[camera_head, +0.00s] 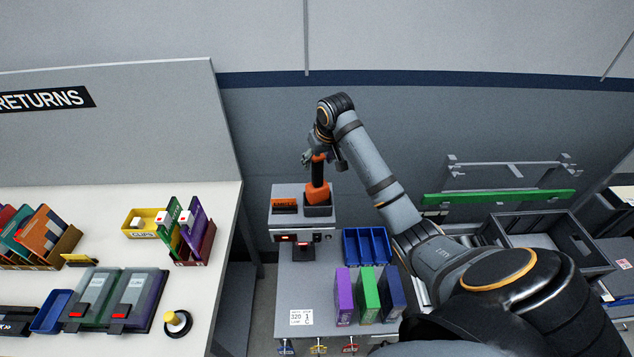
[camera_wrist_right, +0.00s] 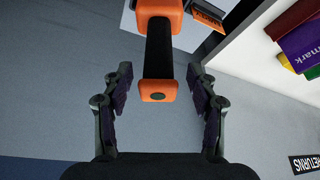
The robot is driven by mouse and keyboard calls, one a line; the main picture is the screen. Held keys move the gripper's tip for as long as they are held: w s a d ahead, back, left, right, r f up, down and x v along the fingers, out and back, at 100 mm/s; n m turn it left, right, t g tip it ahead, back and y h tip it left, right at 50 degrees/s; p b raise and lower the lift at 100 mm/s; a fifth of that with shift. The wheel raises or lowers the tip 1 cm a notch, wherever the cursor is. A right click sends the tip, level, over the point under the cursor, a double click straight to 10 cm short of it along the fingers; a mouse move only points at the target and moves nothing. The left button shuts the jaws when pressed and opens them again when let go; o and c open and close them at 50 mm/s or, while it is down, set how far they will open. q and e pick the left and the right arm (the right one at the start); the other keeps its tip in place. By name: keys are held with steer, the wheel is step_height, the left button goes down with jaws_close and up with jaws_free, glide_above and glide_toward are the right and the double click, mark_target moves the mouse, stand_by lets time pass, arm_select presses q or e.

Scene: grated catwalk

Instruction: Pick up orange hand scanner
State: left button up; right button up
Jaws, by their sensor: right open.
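The orange hand scanner (camera_head: 317,183) stands upright in a dark cradle (camera_head: 319,210) on a grey unit, its black handle pointing up. My right gripper (camera_head: 322,157) is at the top of the handle, reaching in from above. In the right wrist view the scanner (camera_wrist_right: 159,50) shows its black grip and orange end between the two fingers of my right gripper (camera_wrist_right: 160,100). The fingers are open, with a gap on both sides of the scanner. My left gripper is in neither view.
The grey unit (camera_head: 288,219) carries an orange block (camera_head: 285,206) left of the cradle. A blue divided tray (camera_head: 367,246) and purple, green and blue binders (camera_head: 369,296) stand in front. A white counter (camera_head: 205,290) with folders is left. A grey crate (camera_head: 583,262) is right.

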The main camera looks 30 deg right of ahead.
mark_target(317, 167)
steer(key=p+x, duration=0.1)
steer(key=x, duration=0.2)
steer(key=shift+s+f+p, duration=0.15)
steer(key=shift+f+p, duration=0.15)
steer(key=shift+p, duration=0.05)
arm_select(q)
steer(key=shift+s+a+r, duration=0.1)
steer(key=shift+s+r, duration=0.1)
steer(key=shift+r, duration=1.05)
arm_select(e)
steer(key=shift+d+f, duration=0.1)
steer(key=shift+f, duration=0.2)
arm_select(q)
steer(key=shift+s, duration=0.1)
arm_select(e)
jaws_close()
steer(key=shift+r, duration=0.1)
